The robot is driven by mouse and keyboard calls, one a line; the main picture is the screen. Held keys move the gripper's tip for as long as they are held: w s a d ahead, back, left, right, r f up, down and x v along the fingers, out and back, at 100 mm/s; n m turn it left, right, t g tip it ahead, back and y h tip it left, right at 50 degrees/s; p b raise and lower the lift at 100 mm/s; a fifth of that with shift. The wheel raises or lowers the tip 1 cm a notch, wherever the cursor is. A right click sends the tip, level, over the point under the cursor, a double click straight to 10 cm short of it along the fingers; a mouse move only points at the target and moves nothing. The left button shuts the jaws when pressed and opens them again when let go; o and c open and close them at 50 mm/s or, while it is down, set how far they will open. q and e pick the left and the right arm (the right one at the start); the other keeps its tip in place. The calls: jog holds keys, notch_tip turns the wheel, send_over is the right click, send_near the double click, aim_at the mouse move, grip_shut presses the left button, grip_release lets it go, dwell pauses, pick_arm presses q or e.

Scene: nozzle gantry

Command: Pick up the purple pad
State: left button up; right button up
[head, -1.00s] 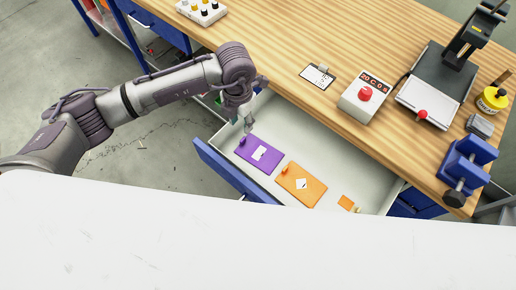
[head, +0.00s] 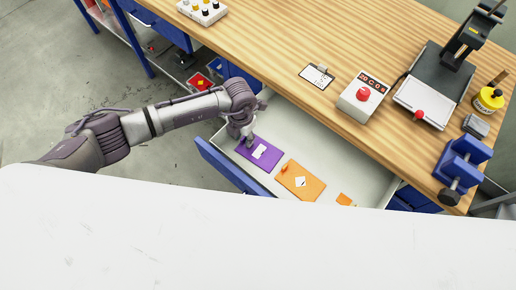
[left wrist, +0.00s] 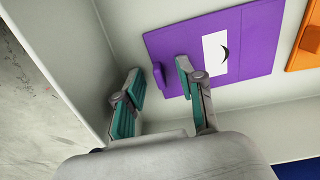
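The purple pad (head: 261,152) lies flat in an open drawer and has a white label with a dark curved mark. In the left wrist view the pad (left wrist: 250,40) has a small upright purple tab (left wrist: 158,76) at its near left edge. My left gripper (head: 246,138) is over that edge of the pad, hiding the tab in the head view. In the left wrist view the gripper (left wrist: 160,72) is open, its two teal-padded fingers apart with the tab seen between them. Whether either finger touches the tab I cannot tell. My right gripper is not in view.
An orange pad (head: 300,182) lies beside the purple one, with a small orange piece (head: 344,199) farther right. The blue-fronted drawer (head: 228,166) has pale walls close to the gripper.

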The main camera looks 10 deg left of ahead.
pick_arm(q)
grip_shut()
jog(key=shift+r, duration=0.1)
